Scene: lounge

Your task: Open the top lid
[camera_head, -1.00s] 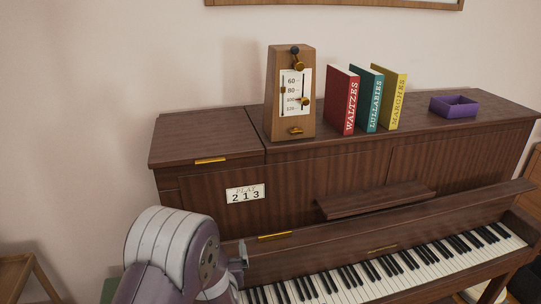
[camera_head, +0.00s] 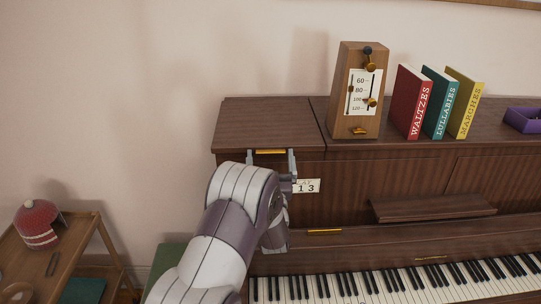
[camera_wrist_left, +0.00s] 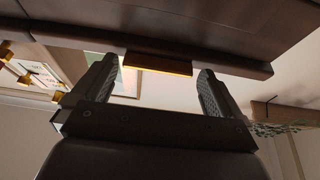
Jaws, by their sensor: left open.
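The top lid (camera_head: 265,120) is the dark brown panel at the left end of the piano's top, and it lies flat and closed. A small brass handle (camera_head: 270,152) is on its front edge. My left gripper (camera_head: 271,156) is open at this edge, with one finger near each end of the handle. In the left wrist view, the handle (camera_wrist_left: 157,64) shows between the spread fingertips (camera_wrist_left: 155,80), with gaps on both sides. Whether either finger touches the lid is unclear. My right gripper is not in view.
A wooden metronome (camera_head: 357,90) stands just right of the lid. Red (camera_head: 410,102), teal (camera_head: 440,103) and yellow (camera_head: 465,102) books and a purple box (camera_head: 522,119) stand further right. A numbered card (camera_head: 307,186) is partly hidden by my arm. A small table (camera_head: 90,225) stands left.

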